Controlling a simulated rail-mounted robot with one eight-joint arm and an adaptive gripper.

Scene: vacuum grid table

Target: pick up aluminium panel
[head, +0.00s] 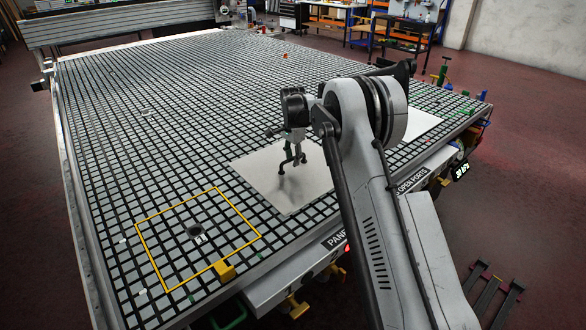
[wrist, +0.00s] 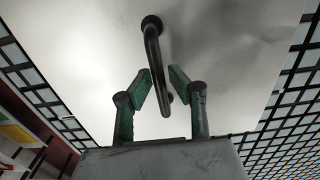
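The aluminium panel (head: 258,176) is a pale flat sheet lying on the grid table near its front edge. It fills much of the wrist view (wrist: 80,42). A black curved handle (head: 282,171) stands up from the panel and also shows in the wrist view (wrist: 153,48). My gripper (head: 297,160) is low over the panel at the handle. In the wrist view its two green-grey fingers (wrist: 161,72) stand apart on either side of the handle. Whether either finger touches it is unclear. My arm hides the panel's right side in the head view.
The black-gridded table (head: 160,130) is mostly bare. A yellow outlined square (head: 143,243) with a dark round spot (head: 195,231) lies at the front left, with a yellow block (head: 224,271) on its near edge. Another pale sheet (head: 420,122) shows behind my arm at right.

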